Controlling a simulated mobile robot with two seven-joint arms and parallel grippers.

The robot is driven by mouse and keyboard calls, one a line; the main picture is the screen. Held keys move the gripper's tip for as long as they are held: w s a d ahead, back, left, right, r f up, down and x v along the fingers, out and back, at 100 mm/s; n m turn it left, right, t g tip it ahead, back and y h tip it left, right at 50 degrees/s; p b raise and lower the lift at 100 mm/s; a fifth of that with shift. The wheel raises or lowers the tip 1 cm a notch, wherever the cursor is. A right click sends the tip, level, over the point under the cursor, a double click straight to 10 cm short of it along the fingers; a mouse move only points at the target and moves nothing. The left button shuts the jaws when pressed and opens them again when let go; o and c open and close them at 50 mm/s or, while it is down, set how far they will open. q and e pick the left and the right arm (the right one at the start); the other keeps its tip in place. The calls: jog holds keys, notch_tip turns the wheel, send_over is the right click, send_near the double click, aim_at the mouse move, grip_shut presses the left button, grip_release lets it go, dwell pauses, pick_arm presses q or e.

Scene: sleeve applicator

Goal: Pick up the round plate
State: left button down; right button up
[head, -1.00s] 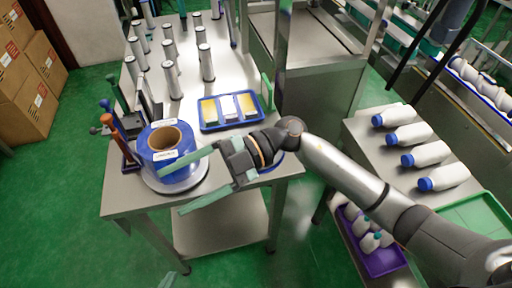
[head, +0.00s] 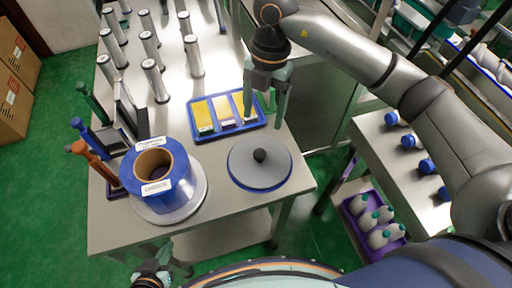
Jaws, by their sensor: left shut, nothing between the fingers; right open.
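The round plate (head: 250,176) is a grey disc with a black knob at its middle and a blue edge below. It lies flat on the steel table at its front right. My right gripper (head: 265,118) hangs just behind the plate, beside the blue tray, fingers pointing down, open and empty. It is apart from the plate. My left gripper (head: 164,247) shows only partly at the bottom edge, in front of the table, shut and empty.
A blue roll (head: 176,196) on a silver round base stands left of the plate. A blue tray (head: 203,137) with yellow and white packs lies behind it. Several upright cylinders (head: 154,80) fill the back. Handled tools (head: 92,137) stand at left.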

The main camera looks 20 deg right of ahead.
send_over(260, 153)
jog(key=f, duration=0.5)
jog(key=shift+w+d+f, duration=0.25)
jog(key=shift+w+f, duration=0.05)
jog(key=shift+w, duration=0.1)
jog(key=shift+s+a+f+p, duration=0.15)
jog(key=shift+f+p, duration=0.15)
jog(key=shift+f, duration=1.15)
jog(key=shift+s+a+f+p, duration=0.15)
jog(key=shift+f+p, duration=0.1)
jog(key=shift+f, duration=1.2)
jog(key=shift+d, duration=0.1)
grip_shut()
jog(key=shift+r, duration=0.1)
